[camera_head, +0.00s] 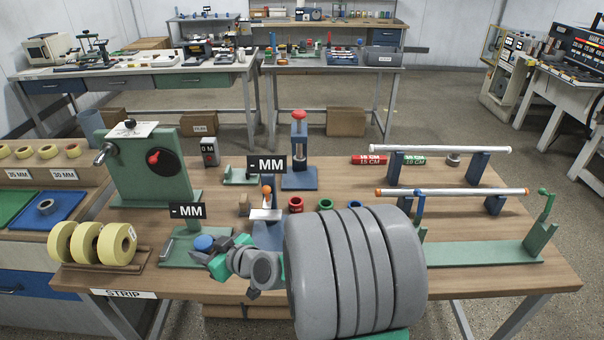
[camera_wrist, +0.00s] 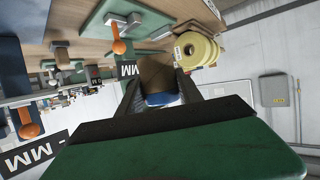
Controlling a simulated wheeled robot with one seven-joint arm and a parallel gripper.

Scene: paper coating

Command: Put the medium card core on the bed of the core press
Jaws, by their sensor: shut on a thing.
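My gripper (camera_head: 218,258) is over the front left part of the bench, its fingers toward the left. In the wrist view the gripper (camera_wrist: 160,92) is shut on a brown piece with a blue part, apparently the medium card core (camera_wrist: 157,73). A blue round end (camera_head: 204,243) shows at the fingers in the head view; the rest is mostly hidden there. A blue upright stand with a red knob (camera_head: 299,118), perhaps the core press, stands at the back of the bench, apart from my gripper. A small brown cylinder (camera_head: 244,205) stands mid-bench.
Yellow tape rolls (camera_head: 115,244) lie left of my gripper; a green machine (camera_head: 150,175) stands behind them. An orange-knobbed device (camera_head: 266,190) and small coloured rings (camera_head: 296,204) are mid-bench. Rod stands (camera_head: 455,192) occupy the right. My arm hides the front centre.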

